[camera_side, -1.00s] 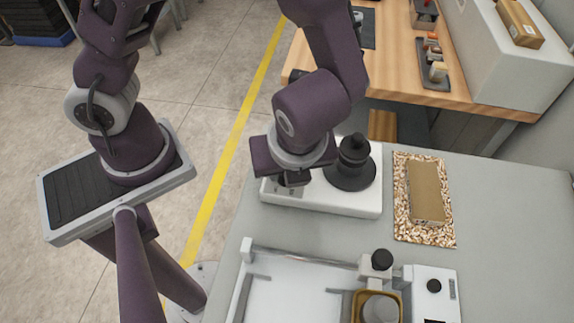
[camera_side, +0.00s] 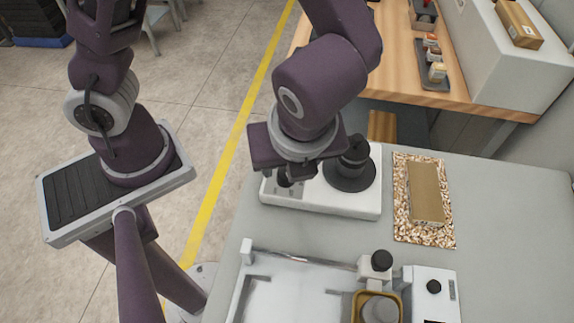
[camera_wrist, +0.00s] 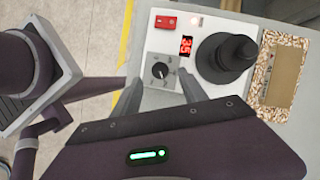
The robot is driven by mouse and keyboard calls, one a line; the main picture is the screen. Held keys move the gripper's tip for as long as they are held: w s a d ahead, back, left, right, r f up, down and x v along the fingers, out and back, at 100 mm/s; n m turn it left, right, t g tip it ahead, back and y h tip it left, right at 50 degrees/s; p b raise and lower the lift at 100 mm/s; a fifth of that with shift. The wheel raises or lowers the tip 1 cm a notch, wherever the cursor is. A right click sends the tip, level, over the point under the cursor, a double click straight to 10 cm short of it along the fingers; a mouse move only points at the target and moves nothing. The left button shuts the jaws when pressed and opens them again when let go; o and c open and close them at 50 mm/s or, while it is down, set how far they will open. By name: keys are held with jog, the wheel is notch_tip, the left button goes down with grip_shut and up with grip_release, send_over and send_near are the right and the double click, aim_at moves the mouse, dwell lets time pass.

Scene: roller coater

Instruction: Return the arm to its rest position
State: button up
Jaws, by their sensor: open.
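My gripper (camera_side: 297,176) is over the left part of a white device (camera_side: 325,203) on the grey table, in the side view. In the wrist view its two fingers (camera_wrist: 161,92) are apart, one on each side of a dial knob (camera_wrist: 160,70) on the device, with nothing held. I cannot tell whether the fingertips touch the device. The device also carries a black round piece (camera_wrist: 226,58), a red switch (camera_wrist: 166,22) and a red number display (camera_wrist: 186,45) that seems to read 35.
A coater (camera_side: 290,292) with a yellow-rimmed tray (camera_side: 356,306) stands at the table's front. A brown block (camera_side: 426,192) lies on a speckled board (camera_side: 403,228) to the right. A wooden bench (camera_side: 400,82) with small bottles is behind. The table's right side is clear.

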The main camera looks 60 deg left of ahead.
jog(key=shift+v, duration=1.15)
jog(key=s+a+r+n+t+h, duration=0.3)
jog(key=a+r+n, duration=0.9)
jog(key=n, duration=1)
jog(key=shift+s+a+n+t+h, duration=0.3)
jog(key=shift+s+a+t+h, duration=0.15)
jog(key=shift+s+a, duration=0.4)
